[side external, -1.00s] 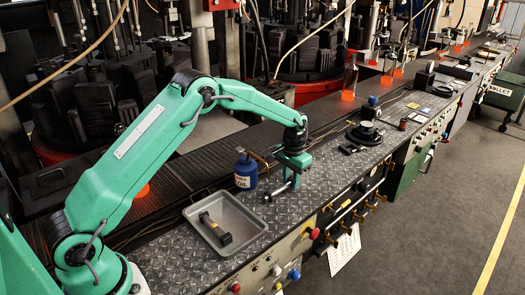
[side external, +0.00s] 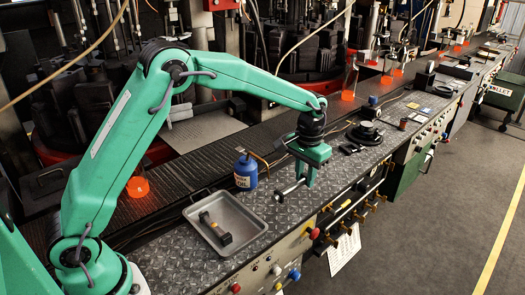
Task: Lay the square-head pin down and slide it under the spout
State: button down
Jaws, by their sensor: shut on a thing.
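My gripper (side external: 304,181) points down over the diamond-plate bench, to the right of the blue oil can. It is shut on the square-head pin (side external: 290,189), a thin metal rod. The pin lies roughly level, with its wider dark end (side external: 280,197) toward the lower left. I cannot tell whether the pin touches the plate or hangs just above it. The blue oil can (side external: 246,174) stands upright to the left of the pin. Its thin brass-coloured spout (side external: 260,158) reaches out to the right at the top. The pin is in front of the spout and apart from it.
A grey metal tray (side external: 254,232) holding a dark hammer-like tool (side external: 215,229) lies at the front left. A black round fixture (side external: 366,133) and small dark parts (side external: 350,149) stand to the right. Bare diamond plate (side external: 270,207) lies between tray and pin.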

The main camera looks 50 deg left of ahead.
aim_at(304, 183)
jog(key=shift+s+d+r, duration=0.2)
jog(key=shift+d+r, duration=0.1)
jog(key=shift+d, duration=0.1)
dwell(0.5)
jog(key=s+m, duration=0.1)
jog(key=m, duration=0.1)
jog(key=s+d+m, duration=0.1)
jog(key=m, duration=0.2)
jog(key=s+d+m, duration=0.1)
jog(key=m, duration=0.2)
jog(key=shift+s+r, duration=0.15)
jog(key=s+d+m, duration=0.2)
jog(key=s+m, duration=0.4)
jog(key=m, duration=0.8)
jog(key=s+d+m, duration=0.2)
jog(key=s+m, duration=0.4)
jog(key=m, duration=0.8)
